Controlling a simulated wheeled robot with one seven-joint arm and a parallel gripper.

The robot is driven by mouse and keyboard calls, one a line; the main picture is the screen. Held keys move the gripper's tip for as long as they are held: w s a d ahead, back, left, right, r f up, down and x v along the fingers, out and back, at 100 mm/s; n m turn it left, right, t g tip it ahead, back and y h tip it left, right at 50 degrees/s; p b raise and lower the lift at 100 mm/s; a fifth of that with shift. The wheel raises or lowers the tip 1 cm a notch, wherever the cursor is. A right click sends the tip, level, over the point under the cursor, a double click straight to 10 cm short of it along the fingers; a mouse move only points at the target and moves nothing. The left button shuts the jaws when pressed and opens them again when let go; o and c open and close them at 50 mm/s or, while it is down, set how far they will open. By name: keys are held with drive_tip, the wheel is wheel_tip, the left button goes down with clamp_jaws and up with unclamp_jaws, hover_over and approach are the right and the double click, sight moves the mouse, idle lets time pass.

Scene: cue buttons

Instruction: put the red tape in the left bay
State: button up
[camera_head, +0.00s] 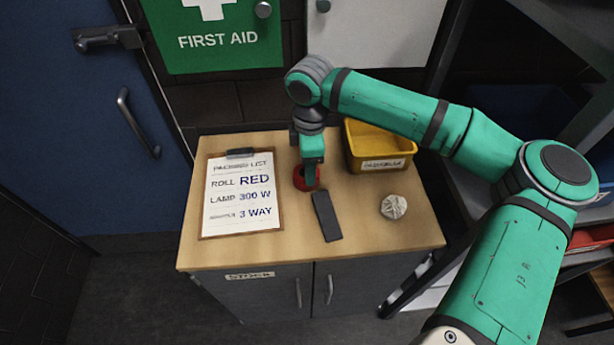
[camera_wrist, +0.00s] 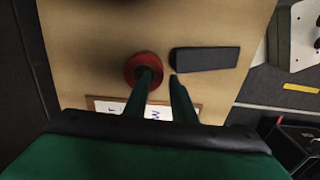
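The red tape (camera_head: 299,181) is a small roll lying flat on the wooden cabinet top, just right of the clipboard. In the wrist view the red tape (camera_wrist: 131,72) lies under the tip of one finger. My gripper (camera_head: 311,183) points down at the roll and partly covers it. In the wrist view my gripper (camera_wrist: 162,77) has its two fingers apart, one over the middle of the roll and the other just outside its right edge. I cannot tell how far the fingers reach down. No bay marked as left can be made out.
A dark block (camera_head: 326,216) lies close to the roll. A yellow labelled bin (camera_head: 383,163) stands behind, and a pale crumpled ball (camera_head: 393,206) lies at right. A clipboard (camera_head: 242,229) with a packing list reads "ROLL RED". Dark shelving with bins stands at the right.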

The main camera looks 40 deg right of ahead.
drive_tip(key=f, duration=0.5)
drive_tip(key=shift+w+a+f, duration=0.15)
drive_tip(key=shift+w+f, duration=0.05)
clamp_jaws()
drive_tip(key=shift+r, duration=0.1)
drive_tip(key=shift+r, duration=0.55)
wheel_tip(320, 180, up, 2)
drive_tip(key=shift+a+r, duration=0.1)
drive_tip(key=shift+r, duration=0.05)
drive_tip(key=s+a+r, duration=0.9)
drive_tip(key=s, duration=0.1)
drive_tip(key=shift+s+r, duration=0.2)
drive_tip(key=shift+r, duration=0.1)
